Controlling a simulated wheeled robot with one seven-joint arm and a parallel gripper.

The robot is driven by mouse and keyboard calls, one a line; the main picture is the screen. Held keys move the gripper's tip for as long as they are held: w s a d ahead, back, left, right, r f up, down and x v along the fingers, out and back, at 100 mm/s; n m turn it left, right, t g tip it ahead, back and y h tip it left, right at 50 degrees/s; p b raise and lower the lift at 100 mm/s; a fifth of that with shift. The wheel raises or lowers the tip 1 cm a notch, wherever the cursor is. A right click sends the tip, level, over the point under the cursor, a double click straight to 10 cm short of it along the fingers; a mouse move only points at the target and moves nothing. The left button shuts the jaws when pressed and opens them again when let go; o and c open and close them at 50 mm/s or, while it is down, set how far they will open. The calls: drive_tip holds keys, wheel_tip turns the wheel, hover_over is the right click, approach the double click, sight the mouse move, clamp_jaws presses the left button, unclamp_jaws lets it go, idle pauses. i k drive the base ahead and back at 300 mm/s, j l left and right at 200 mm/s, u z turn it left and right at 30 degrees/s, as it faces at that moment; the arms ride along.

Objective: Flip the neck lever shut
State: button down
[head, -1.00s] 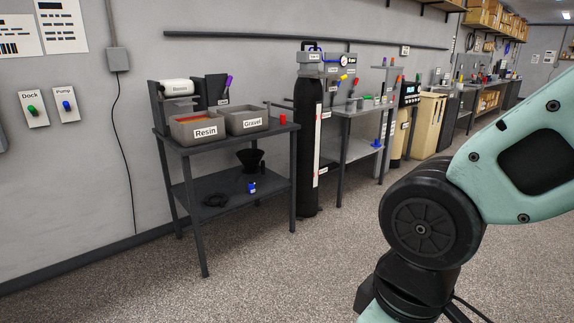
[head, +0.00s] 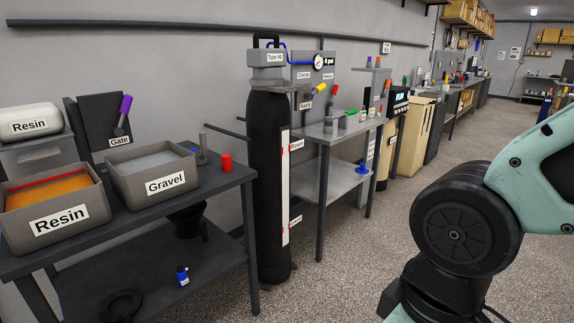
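A tall black tank (head: 268,180) stands upright between the two tables, with a grey head (head: 267,60) on top. Beside its upper part is a small white label (head: 306,105) that seems to read "Neck", though it is too small to be sure. My gripper is out of view; only my arm shows at the right.
The near-left dark table (head: 228,186) holds a Resin bin (head: 57,218), a Gravel bin (head: 165,186) and a red cup (head: 226,162). A Gate panel with a purple handle (head: 126,105) stands behind. A grey bench (head: 330,134) is right of the tank. Open floor (head: 340,285) lies in front.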

sight(307, 96)
drive_tip(key=i+u, duration=0.15)
drive_tip(key=i, duration=0.3)
drive_tip(key=i+l+u, duration=0.15)
drive_tip(key=i, duration=0.35)
drive_tip(key=i+l+u, duration=0.15)
drive_tip(key=i, duration=0.3)
drive_tip(key=i+l+u, duration=0.15)
drive_tip(key=i, duration=0.3)
drive_tip(key=i+l+u, duration=0.15)
drive_tip(key=i+l, duration=0.15)
drive_tip(key=i, duration=0.15)
